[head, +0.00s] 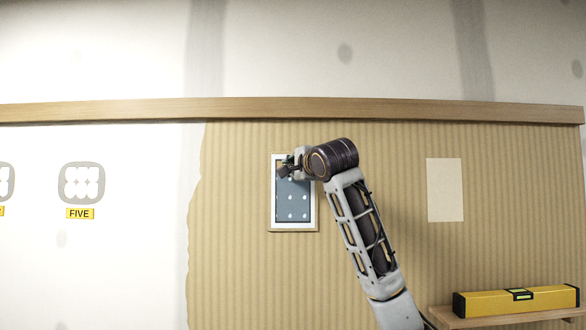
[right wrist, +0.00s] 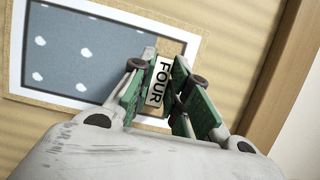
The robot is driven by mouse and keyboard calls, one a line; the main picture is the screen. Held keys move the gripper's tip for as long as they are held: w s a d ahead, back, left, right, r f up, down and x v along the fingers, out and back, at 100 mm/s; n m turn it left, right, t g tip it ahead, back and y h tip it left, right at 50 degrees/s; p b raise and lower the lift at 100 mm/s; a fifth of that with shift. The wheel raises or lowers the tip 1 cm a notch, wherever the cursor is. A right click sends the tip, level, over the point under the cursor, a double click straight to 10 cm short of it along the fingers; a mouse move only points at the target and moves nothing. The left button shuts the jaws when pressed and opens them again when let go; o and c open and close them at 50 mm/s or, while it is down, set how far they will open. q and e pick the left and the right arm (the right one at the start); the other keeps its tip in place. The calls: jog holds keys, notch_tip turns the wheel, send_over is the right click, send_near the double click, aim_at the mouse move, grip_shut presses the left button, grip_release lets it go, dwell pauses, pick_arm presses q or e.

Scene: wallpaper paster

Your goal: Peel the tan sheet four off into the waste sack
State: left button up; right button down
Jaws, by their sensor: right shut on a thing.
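A layered panel with a blue-grey, white-spotted face (head: 292,202) and a white border hangs on the tan ribbed wall. In the right wrist view, a small tan piece of sheet four (right wrist: 171,48) shows at the panel's corner, with its white FOUR label (right wrist: 158,84) between my fingers. My right gripper (head: 288,168) is at the panel's upper left in the head view. Its green fingers (right wrist: 158,92) are shut on the tan sheet four at the label. How much of the sheet is loose is hard to tell. My left gripper and the waste sack are out of view.
A wooden rail (head: 300,111) runs across the wall above the panel. A yellow spirit level (head: 490,302) lies on a wooden shelf (head: 530,318) at lower right. A pale sheet (head: 445,190) is on the wall at right. A FIVE label (head: 80,213) is at left.

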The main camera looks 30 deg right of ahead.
jog(key=shift+s+a+b, duration=0.3)
jog(key=shift+s+a, duration=0.15)
jog(key=shift+s, duration=0.3)
jog(key=shift+s+a+b, duration=0.3)
jog(key=shift+s+a, duration=0.15)
jog(key=shift+s, duration=0.25)
jog(key=shift+s+a+b, duration=0.3)
jog(key=shift+s+a, duration=0.15)
jog(key=shift+s, duration=0.3)
dwell(1.2)
jog(key=s+a+b, duration=0.1)
jog(key=s+a, duration=0.2)
jog(key=s, duration=0.2)
jog(key=shift+s+a+b, duration=0.3)
jog(key=shift+s, duration=0.1)
dwell(0.7)
dwell(0.6)
